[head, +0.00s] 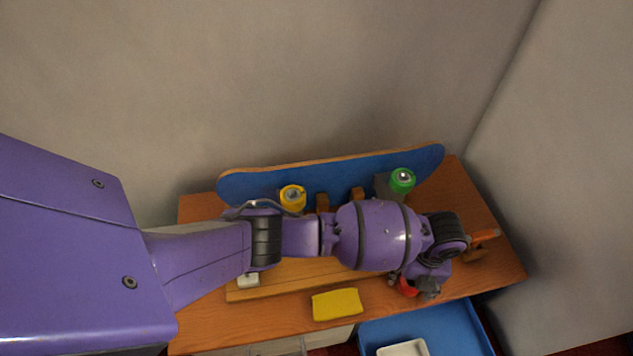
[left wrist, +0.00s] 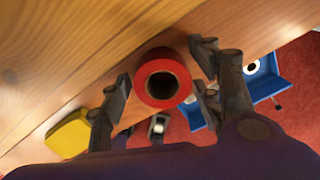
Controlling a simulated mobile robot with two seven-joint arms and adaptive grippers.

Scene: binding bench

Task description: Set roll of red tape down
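The roll of red tape (left wrist: 163,82) is between the two fingers of my left gripper (left wrist: 160,62) in the left wrist view, its round end and dark hole facing the camera. Wooden bench top (left wrist: 70,60) shows behind it. The fingers stand close on both sides of the roll; I cannot tell whether they press on it. In the head view, the roll (head: 408,287) shows only partly, beside my left gripper (head: 420,289) near the front edge of the bench (head: 205,322). Whether the roll touches the bench is unclear. My right gripper is not in view.
A blue skateboard (head: 340,180) with a yellow wheel (head: 292,197) and a green wheel (head: 402,180) stands along the back. A yellow block (head: 337,304) lies near the front edge. A blue tray (head: 470,318) holding a white dish (head: 402,349) is below the front right.

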